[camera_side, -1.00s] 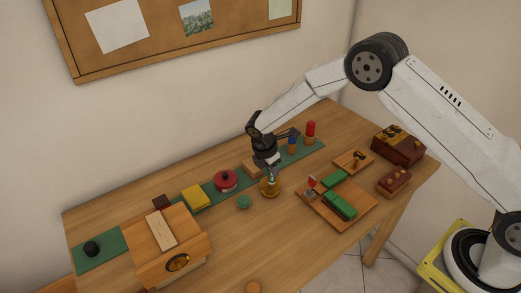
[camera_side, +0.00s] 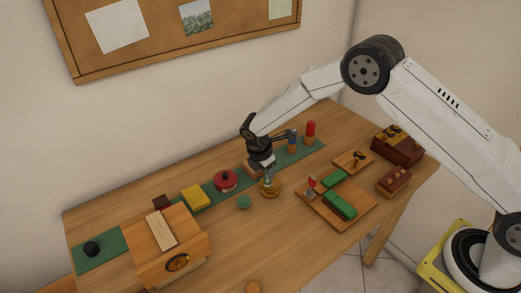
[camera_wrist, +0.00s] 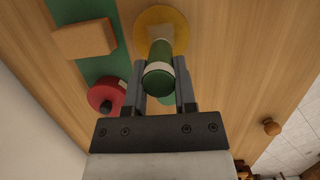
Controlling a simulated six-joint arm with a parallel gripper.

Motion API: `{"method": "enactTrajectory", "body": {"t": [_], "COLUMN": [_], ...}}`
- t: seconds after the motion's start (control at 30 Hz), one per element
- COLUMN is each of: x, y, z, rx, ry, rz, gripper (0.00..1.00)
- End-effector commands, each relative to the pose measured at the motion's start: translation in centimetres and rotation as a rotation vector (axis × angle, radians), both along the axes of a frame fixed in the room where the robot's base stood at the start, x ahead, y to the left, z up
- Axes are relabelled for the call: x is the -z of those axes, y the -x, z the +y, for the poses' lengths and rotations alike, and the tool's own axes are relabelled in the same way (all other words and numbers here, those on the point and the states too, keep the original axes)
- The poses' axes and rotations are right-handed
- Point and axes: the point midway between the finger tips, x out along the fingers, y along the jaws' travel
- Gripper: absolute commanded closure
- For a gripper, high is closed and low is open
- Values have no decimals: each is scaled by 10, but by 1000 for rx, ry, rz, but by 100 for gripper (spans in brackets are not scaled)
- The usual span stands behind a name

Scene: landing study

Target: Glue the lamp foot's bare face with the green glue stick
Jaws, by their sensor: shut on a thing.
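My gripper (camera_wrist: 160,88) is shut on the green glue stick (camera_wrist: 158,79), which has a pale band and points away from the wrist camera. In the side view my gripper (camera_side: 267,176) is just above a round yellow-brass piece (camera_side: 270,189) on the table, which I take to be the lamp foot. In the wrist view this round piece (camera_wrist: 142,32) lies beyond the stick's far end, which overlaps a pale patch on it. I cannot tell whether the stick touches it. A small green round piece (camera_side: 243,202) lies to its left.
A red round tin (camera_side: 226,181), a yellow block (camera_side: 196,198) and red and blue upright pieces (camera_side: 310,130) stand along a green strip. A wooden tray (camera_side: 355,211) with green blocks is to the right. A wooden box (camera_side: 190,253) is at the left. The table's front middle is mostly clear.

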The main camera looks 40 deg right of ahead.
Motion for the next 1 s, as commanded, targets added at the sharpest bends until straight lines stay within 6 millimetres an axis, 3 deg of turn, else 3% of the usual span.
{"method": "enactTrajectory", "body": {"t": [0.4,1.0], "x": [0,2], "y": [2,2], "z": [-25,-21], "rx": [1,-1], "ry": [2,0], "rz": [6,4], "gripper": [100,100]}}
